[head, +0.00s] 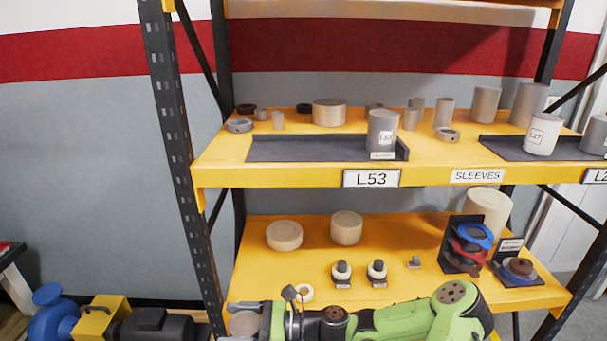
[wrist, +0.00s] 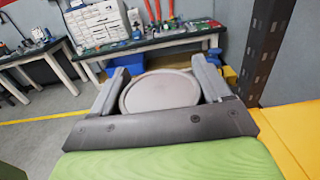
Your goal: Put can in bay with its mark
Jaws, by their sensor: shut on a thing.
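My gripper (head: 243,318) is at the bottom of the head view, in front of the shelf rack's left side. It is shut on a grey can (wrist: 160,92), whose round end lies between the two fingers in the wrist view. No mark shows on the held can. On the upper shelf, the bay labelled L53 (head: 280,149) has a dark mat, with a grey can marked L53 (head: 382,133) upright at its right end. Another dark bay (head: 508,150) at the right holds a pale can marked L27 (head: 542,134). Its front label is cut off after "L2".
Several sleeves and rings stand behind the bays on the upper shelf (head: 225,172). The lower shelf (head: 300,262) bears cream discs, small fittings and coloured seals. A dark rack post (head: 180,170) rises at the left. The L53 mat's left part is bare.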

